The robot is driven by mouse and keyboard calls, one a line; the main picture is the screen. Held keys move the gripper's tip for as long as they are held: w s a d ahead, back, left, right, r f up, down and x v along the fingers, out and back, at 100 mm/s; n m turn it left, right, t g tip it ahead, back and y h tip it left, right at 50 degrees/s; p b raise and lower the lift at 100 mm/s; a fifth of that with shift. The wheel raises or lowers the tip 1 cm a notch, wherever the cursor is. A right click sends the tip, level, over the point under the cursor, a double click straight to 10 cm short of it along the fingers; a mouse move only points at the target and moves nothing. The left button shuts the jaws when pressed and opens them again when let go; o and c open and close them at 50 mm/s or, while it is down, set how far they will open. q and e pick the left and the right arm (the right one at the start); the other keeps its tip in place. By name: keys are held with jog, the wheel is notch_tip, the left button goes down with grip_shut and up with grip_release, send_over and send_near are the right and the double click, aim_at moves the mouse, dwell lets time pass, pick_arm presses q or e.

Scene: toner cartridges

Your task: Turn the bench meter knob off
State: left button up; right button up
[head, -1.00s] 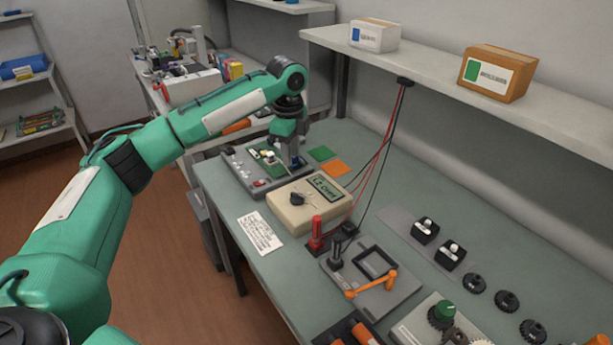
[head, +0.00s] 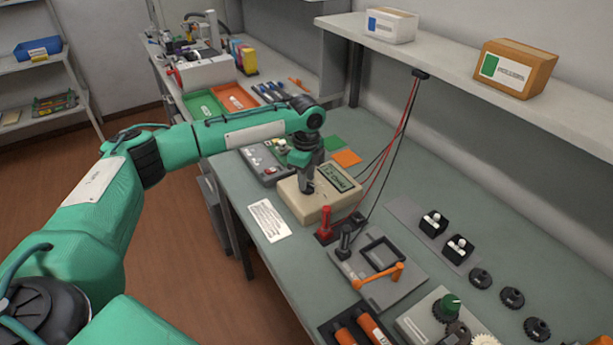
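The bench meter (head: 318,204) is a beige box with a dark display (head: 339,178) on its top, standing on the grey-green bench. My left gripper (head: 307,190) points down over the left part of the meter's top, where the knob is. The gripper covers the knob, so its position is hidden. I cannot tell whether the fingers touch the knob or are closed on it. My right gripper is not in view.
Red and black probes (head: 325,224) stand at the meter's front right, with cables rising to the shelf (head: 440,60). A white printed card (head: 269,221) lies left of the meter. A grey fixture with an orange handle (head: 379,276) is nearer.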

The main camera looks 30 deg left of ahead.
pick_arm(q)
jog(key=shift+f, duration=0.3)
